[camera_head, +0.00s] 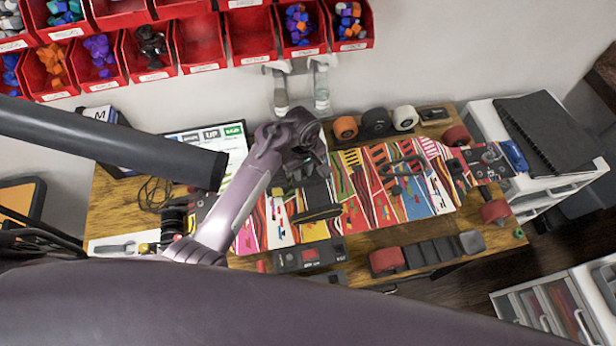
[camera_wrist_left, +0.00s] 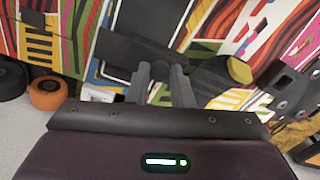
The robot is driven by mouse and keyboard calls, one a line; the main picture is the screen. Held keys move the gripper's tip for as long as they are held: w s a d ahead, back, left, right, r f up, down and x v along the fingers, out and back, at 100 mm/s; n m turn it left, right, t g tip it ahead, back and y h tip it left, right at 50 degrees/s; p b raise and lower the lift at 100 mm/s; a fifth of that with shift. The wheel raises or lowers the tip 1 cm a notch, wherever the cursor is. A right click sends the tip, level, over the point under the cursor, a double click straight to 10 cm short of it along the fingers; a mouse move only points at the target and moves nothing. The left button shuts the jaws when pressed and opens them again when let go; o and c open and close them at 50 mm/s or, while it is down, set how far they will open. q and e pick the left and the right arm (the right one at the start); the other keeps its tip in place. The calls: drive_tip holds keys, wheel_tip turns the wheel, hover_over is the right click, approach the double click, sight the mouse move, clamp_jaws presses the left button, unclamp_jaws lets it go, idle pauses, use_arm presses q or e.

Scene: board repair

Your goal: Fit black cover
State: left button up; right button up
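The patterned skateboard deck (camera_head: 385,190) lies on the wooden workbench (camera_head: 108,212). A long black piece (camera_head: 318,214), which may be the black cover, lies on the deck below my left gripper. In the left wrist view a black panel with a pale edge (camera_wrist_left: 152,28) lies beyond the fingers. A dark grey flat piece (camera_wrist_left: 135,50) is right at the fingertips; I cannot tell whether they touch it. My left gripper (camera_head: 312,172) points down over the left half of the deck. Its fingers (camera_wrist_left: 161,72) are apart, with nothing clearly between them. My right gripper is not in view.
Wheels (camera_head: 345,127) stand along the bench's back edge, under red bins (camera_head: 250,35) on the wall. A black tool tray (camera_head: 435,252) and a dark box (camera_head: 308,256) lie in front. A black notebook (camera_head: 545,130) lies on the white cabinet at right.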

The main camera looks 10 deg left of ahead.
use_arm(q)
drive_tip(key=c, duration=0.3)
drive_tip(key=shift+f+b, duration=0.15)
drive_tip(key=shift+b, duration=0.35)
drive_tip(key=shift+r, duration=1.05)
